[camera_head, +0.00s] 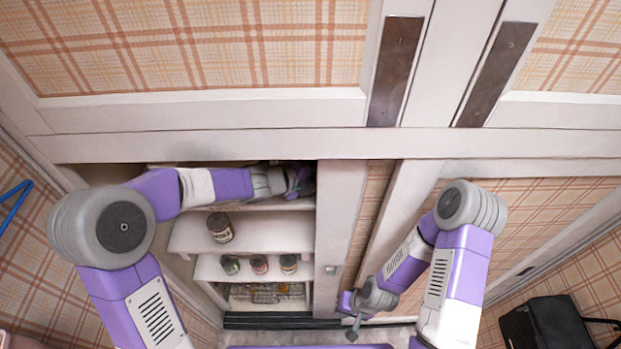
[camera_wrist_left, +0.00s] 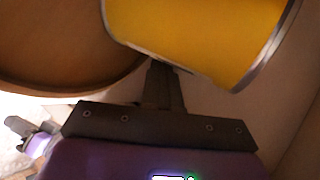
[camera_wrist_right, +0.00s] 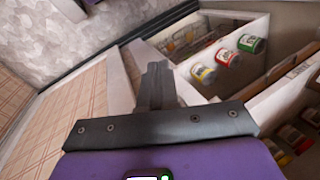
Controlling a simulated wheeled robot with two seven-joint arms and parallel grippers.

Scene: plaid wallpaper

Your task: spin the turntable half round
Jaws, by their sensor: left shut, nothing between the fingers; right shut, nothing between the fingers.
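The turntable (camera_wrist_left: 60,50) shows in the left wrist view as a round brown disc at the upper left, cut off by the frame. A yellow can (camera_wrist_left: 200,38) with a metal rim is close beside it. My left gripper (camera_wrist_left: 162,68) is shut and empty, its tips by the disc's rim and the can's lower edge; I cannot tell if they touch. In the head view my left gripper (camera_head: 303,182) is inside the cupboard's upper part, and the turntable is hidden there. My right gripper (camera_head: 352,330) is shut and empty, low in front of the cupboard; it also shows in the right wrist view (camera_wrist_right: 157,70).
A dark jar (camera_head: 220,227) stands on a white shelf (camera_head: 270,232) below my left gripper. Several small cans (camera_head: 259,265) stand on the lower shelf. A white post (camera_head: 338,235) borders the opening on the right. A black bag (camera_head: 548,322) is at the lower right.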

